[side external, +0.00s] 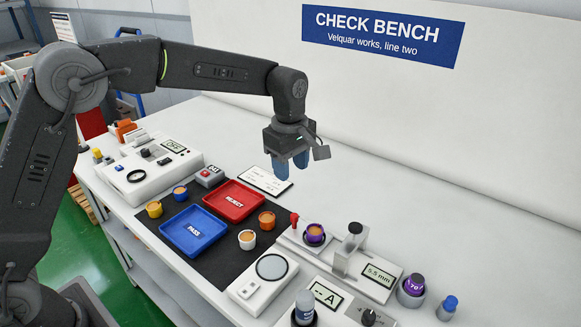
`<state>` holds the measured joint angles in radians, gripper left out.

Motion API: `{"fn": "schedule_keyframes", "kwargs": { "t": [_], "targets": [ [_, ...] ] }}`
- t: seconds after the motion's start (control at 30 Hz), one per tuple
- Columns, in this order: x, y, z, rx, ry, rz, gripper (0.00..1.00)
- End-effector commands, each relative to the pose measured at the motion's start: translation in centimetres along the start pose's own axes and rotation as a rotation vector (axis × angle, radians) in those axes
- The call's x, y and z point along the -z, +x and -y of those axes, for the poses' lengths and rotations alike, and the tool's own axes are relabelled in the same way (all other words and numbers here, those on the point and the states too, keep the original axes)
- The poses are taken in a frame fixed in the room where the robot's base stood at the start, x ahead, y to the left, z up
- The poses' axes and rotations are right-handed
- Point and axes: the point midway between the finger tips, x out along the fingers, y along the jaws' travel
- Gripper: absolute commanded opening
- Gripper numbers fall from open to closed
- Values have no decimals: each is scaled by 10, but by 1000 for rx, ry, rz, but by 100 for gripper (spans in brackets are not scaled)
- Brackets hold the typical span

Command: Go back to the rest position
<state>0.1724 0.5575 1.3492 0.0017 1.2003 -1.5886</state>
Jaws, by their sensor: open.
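My gripper (291,165), with blue fingertips, points down above the white bench. It is open, with nothing seen between its fingers. In the picture it is above and right of the white printed card (265,180) and the red REJECT tray (234,201). It appears clear of everything on the bench. No marker for a rest position shows.
A black mat (222,263) holds the blue PASS tray (194,231) and several small cups, yellow, blue, orange and white. Measuring devices with displays, such as the 5.5 mm gauge (379,276), stand front right. A white device (150,170) stands left. The bench's back right is clear.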

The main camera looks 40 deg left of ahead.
Motion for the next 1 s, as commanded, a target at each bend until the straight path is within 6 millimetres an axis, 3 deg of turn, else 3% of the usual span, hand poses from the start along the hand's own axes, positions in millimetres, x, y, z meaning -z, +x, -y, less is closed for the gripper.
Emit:
{"fn": "schedule_keyframes", "kwargs": {
  "t": [0.13,0.27,0.4,0.6,0.77,1.0],
  "targets": [
    [2,-9,6,-13,32,0,46],
    [10,-36,29,-56,153,-5,46],
    [22,-71,72,-124,360,-28,46],
    [34,-101,142,-212,669,-93,46],
    [39,-108,200,-269,915,-172,46],
    [41,-92,271,-316,1236,-309,46]
  ]
}}
